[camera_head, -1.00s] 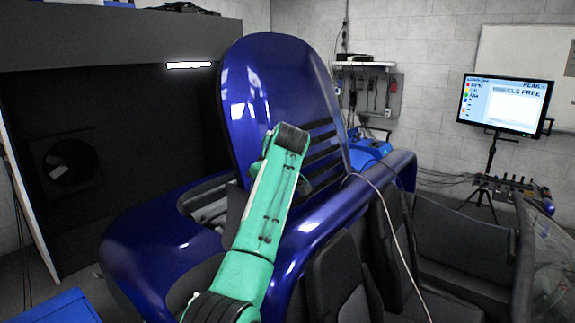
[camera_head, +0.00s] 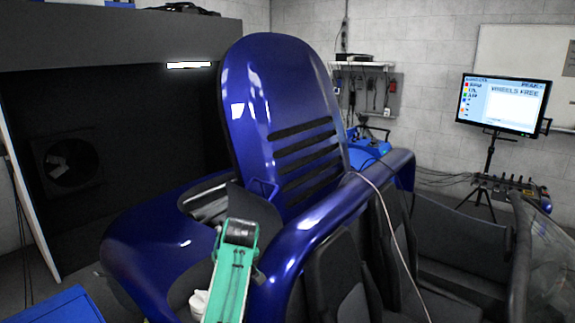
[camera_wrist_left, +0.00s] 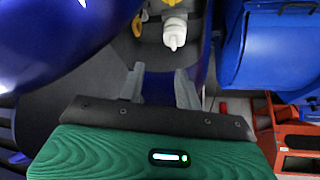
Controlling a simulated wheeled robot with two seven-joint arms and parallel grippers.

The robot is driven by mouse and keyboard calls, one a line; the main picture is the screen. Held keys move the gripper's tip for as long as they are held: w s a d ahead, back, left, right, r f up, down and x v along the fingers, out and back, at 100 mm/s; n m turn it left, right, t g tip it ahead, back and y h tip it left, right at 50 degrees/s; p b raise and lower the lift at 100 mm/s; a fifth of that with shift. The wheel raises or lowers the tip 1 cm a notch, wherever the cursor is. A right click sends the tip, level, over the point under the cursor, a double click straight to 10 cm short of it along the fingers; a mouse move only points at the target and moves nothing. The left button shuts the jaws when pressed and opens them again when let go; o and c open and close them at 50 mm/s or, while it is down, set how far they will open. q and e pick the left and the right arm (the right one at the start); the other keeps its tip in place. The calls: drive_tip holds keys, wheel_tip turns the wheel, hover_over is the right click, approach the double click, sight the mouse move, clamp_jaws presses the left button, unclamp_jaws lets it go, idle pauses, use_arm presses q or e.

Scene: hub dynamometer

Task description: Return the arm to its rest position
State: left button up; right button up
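My green arm (camera_head: 235,272) rises from the bottom of the head view in front of the blue car. Its black joint (camera_head: 240,232) is near the car's open front bay. No fingers can be made out in the head view. In the left wrist view my left gripper (camera_wrist_left: 160,86) has its two grey fingers apart with nothing between them. My right gripper is in neither view.
The blue car's raised hood (camera_head: 280,100) and body side (camera_head: 330,225) stand close around the arm. A monitor (camera_head: 505,103) reads "WHEELS FREE". A blue box (camera_head: 55,306) sits at the lower left.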

use_arm(q)
drive_tip(key=s+a+f+m+g+h, duration=0.15)
drive_tip(key=s+a+f, duration=0.25)
drive_tip(key=s+f, duration=0.65)
drive_tip(key=s+a+f+m+t, duration=0.15)
drive_tip(key=s+a+f, duration=0.4)
drive_tip(key=s, duration=0.75)
drive_tip(key=s+d+m+g+h, duration=0.2)
drive_tip(key=s+m, duration=0.4)
drive_tip(key=s, duration=1.9)
wheel_tip(320, 180, down, 32)
drive_tip(key=g, duration=0.1)
drive_tip(key=s+a+f, duration=0.2)
drive_tip(key=s+f, duration=0.7)
drive_tip(key=s+a+f+g, duration=0.1)
drive_tip(key=s+f, duration=0.9)
drive_tip(key=shift+a+f, duration=0.15)
drive_tip(key=shift+a, duration=0.25)
